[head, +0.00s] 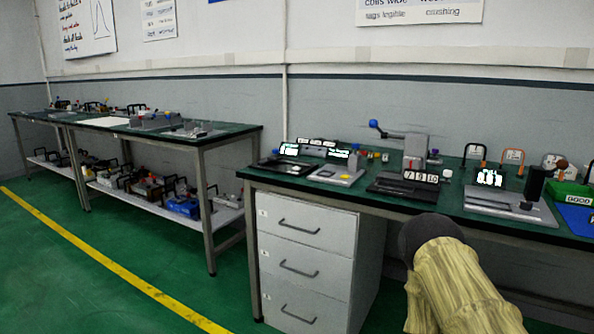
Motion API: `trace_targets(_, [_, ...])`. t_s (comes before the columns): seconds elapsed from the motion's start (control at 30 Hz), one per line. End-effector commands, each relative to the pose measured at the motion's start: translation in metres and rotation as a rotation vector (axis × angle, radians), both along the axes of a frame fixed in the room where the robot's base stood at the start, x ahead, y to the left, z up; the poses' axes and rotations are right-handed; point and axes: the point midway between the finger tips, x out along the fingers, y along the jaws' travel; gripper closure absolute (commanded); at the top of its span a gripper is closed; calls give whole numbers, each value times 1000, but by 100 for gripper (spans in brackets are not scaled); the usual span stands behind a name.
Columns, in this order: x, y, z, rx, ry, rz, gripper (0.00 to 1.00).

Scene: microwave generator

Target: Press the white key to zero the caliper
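On the green bench top at the right stand several small instruments, and I cannot tell which is the caliper. One is a dark open case (284,165) with a lit display. Beside it is a grey plate device (336,175) with a lit display (338,153) behind it. Further right is a grey stand base (508,204) with a dark upright post and a lit white display (490,178). A white key is too small to make out. My arm, in a pale yellow cover with a dark rounded part, rises at the lower right. My gripper's fingers do not show.
The right bench (465,217) has a grey drawer cabinet (305,262) under it. A lever press (414,150) and a number block (421,177) stand mid-bench, a green bin (572,192) at right. Another bench (232,130) stands left. The green floor before the benches is clear.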

Motion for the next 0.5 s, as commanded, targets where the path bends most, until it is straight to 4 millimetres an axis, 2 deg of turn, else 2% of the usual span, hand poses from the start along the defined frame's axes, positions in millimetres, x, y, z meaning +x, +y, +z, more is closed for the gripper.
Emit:
trace_targets(0.03, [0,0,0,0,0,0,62])
trace_targets(0.23, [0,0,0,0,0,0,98])
trace_targets(0.5, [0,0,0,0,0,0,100])
